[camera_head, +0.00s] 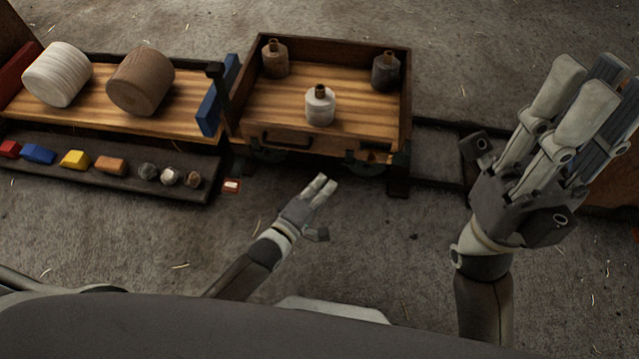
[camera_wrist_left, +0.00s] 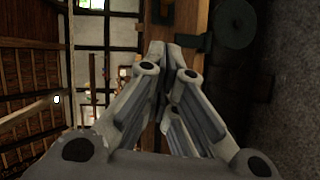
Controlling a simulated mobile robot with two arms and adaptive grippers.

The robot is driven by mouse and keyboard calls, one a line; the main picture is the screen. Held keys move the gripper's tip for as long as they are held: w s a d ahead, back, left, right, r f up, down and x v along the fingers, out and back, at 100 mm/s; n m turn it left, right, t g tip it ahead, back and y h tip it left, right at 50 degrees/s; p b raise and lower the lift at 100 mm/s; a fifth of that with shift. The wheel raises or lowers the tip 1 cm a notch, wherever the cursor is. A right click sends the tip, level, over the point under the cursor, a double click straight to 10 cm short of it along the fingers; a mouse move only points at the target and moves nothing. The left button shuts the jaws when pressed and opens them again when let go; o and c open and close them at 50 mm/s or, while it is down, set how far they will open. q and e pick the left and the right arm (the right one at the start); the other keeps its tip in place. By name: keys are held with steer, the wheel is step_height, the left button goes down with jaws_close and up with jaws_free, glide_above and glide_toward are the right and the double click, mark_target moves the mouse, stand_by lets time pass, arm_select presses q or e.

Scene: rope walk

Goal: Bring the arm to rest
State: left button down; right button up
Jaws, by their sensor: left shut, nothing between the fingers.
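My left gripper (camera_head: 325,187) is low in the middle of the head view, in front of the wooden tray with bottles. Its fingertips are together and it holds nothing. In the left wrist view the fingers (camera_wrist_left: 166,48) close together near the picture's middle. My right gripper (camera_head: 597,75) is large at the right of the head view, with its fingers pointing up. I cannot tell whether it is open or shut.
A wooden tray (camera_head: 338,39) holds three bottles. To its left, a wooden shelf (camera_head: 200,125) carries two spools, with a dark rack (camera_head: 120,187) of small coloured blocks in front.

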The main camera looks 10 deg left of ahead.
arm_select(q)
steer(key=shift+s+a, duration=0.25)
steer(key=shift+s, duration=0.35)
steer(key=shift+r, duration=0.1)
